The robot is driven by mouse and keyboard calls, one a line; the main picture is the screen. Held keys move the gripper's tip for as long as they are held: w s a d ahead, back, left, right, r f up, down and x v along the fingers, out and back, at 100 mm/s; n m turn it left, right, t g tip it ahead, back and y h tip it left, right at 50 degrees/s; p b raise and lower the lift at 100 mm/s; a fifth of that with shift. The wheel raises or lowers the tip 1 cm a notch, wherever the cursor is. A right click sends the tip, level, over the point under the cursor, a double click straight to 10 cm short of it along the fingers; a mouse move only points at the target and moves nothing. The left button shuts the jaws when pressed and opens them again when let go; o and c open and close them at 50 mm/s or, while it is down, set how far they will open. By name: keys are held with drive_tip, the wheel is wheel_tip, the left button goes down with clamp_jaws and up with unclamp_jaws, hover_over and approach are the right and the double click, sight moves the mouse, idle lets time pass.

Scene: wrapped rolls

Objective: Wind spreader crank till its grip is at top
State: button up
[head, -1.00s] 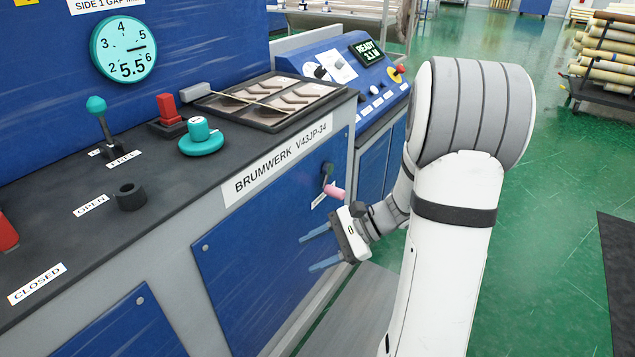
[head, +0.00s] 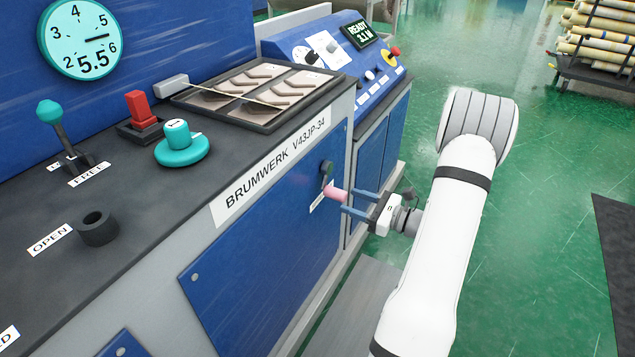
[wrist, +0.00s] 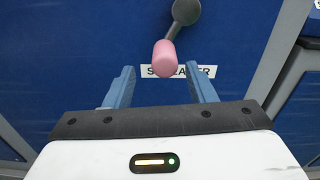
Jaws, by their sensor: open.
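The spreader crank is on the blue front panel of the machine. Its dark hub (head: 326,168) is at the top and its pink grip (head: 337,193) hangs below it, sticking out from the panel. In the wrist view the dark hub (wrist: 186,11) is at the top, and the pink grip (wrist: 164,58) is lower and slightly left. My gripper (head: 354,201) is open, its blue fingers pointing at the panel beside the grip. In the wrist view my gripper (wrist: 160,88) has the pink grip between and just beyond its fingertips. I cannot tell whether they touch.
A label (wrist: 205,71) is partly hidden behind the grip. Above the panel are the dark worktop with a teal knob (head: 181,150), a red switch (head: 138,105) and a tray (head: 215,119). A control console (head: 340,62) stands at the back.

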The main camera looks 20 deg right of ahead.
sight(330, 192)
drive_tip(key=x, duration=0.4)
drive_tip(key=b+x, duration=0.1)
drive_tip(key=x, duration=0.3)
drive_tip(key=shift+w+d, duration=0.2)
drive_tip(key=shift+w, duration=0.05)
clamp_jaws()
